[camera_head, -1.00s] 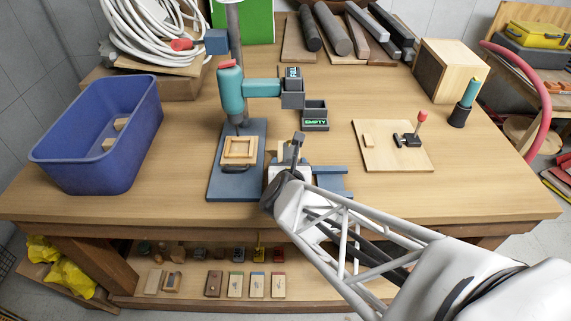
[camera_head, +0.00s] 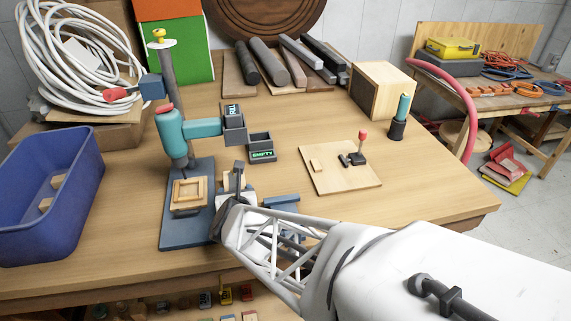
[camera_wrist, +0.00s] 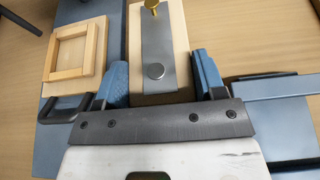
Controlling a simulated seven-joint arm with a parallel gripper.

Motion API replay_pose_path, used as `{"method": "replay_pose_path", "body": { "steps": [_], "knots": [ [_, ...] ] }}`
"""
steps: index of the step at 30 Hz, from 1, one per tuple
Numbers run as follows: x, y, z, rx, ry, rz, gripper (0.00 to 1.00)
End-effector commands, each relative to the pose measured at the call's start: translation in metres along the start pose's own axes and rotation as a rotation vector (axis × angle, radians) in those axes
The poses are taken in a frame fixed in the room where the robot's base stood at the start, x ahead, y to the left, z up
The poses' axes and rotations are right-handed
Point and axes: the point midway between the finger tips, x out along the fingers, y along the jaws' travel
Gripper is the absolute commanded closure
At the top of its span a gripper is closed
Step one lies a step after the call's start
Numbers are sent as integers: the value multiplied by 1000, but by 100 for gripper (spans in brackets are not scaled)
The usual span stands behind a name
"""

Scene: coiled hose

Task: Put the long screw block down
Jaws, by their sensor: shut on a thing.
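The long screw block (camera_wrist: 178,88) is a pale wooden block with a grey metal strip, a round silver screw head and a brass screw at its far end. My gripper (camera_wrist: 162,80) is shut on it, with one blue finger at each side. In the head view my gripper (camera_head: 230,182) is just right of the press's blue base plate, and my wrist hides most of the block. I cannot tell whether the block's underside touches anything.
A teal press (camera_head: 171,130) stands left, with a wooden frame (camera_head: 188,206) on its base (camera_head: 180,236). A blue bar (camera_head: 281,200) is right of my gripper. Behind are a bin marked EMPTY (camera_head: 261,142) and a board (camera_head: 325,182). A blue tub (camera_head: 60,205) stands left.

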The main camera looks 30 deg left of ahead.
Motion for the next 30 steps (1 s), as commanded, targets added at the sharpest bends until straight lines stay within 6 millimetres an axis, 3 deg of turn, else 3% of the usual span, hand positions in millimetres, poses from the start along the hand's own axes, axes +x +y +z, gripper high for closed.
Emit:
{"method": "replay_pose_path", "body": {
  "steps": [9, 22, 23, 27, 30],
  "knots": [
    [10, 0, -26, 1, 0, 0, 64],
    [12, 0, -29, 1, 0, 0, 64],
    [12, 0, -29, 1, 1, 0, 35],
    [12, 0, -29, 1, 1, 0, 13],
    [12, 0, -29, 1, 1, 0, 11]
  ]
}}
